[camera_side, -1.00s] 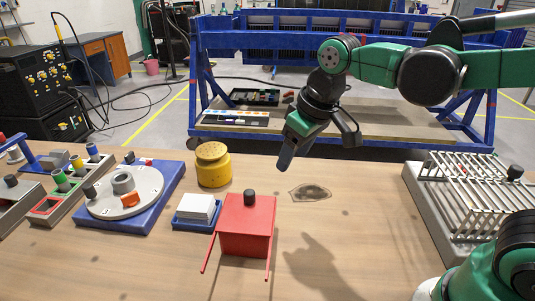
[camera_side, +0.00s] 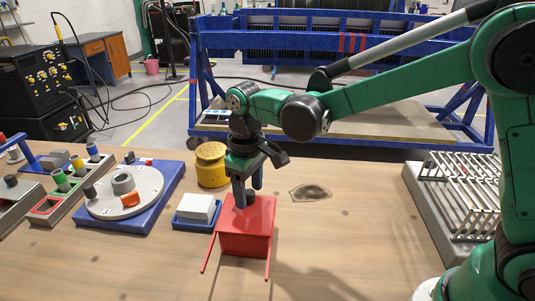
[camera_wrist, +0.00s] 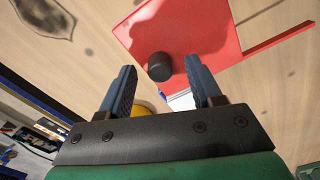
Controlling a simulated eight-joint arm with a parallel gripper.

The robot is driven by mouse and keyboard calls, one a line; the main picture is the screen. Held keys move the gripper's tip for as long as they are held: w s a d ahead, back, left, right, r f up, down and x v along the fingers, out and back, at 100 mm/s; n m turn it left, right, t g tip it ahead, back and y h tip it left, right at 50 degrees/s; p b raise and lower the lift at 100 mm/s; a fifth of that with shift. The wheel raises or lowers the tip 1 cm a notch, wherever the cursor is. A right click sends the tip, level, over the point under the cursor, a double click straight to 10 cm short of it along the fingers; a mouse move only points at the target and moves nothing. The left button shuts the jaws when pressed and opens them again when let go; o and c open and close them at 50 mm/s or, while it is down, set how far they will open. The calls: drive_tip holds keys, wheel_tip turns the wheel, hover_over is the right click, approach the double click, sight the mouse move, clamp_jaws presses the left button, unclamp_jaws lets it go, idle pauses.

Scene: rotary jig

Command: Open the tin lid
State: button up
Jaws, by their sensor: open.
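The red tin (camera_side: 246,243) stands on the wooden table, with a flat red lid (camera_side: 262,215) on top and a black knob (camera_wrist: 159,67) on the lid. Two thin red rails (camera_side: 208,253) stick out from its front. My gripper (camera_side: 249,197) points down over the lid, with its fingers apart and nothing gripped. In the wrist view the knob appears between the two blue-grey fingertips, with gaps on both sides. In the side view the fingers partly hide the knob, and I cannot tell exactly how far down they reach around it.
A blue tray (camera_side: 190,222) with a white block (camera_side: 196,206) sits close left of the tin. A yellow canister (camera_side: 211,172) stands behind it. A rotary disc (camera_side: 105,203) on a blue base is farther left. A metal rack (camera_side: 440,215) is at right. The table right of the tin is clear.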

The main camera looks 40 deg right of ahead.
drive_tip(key=shift+f, duration=0.1)
clamp_jaws()
idle(1.4)
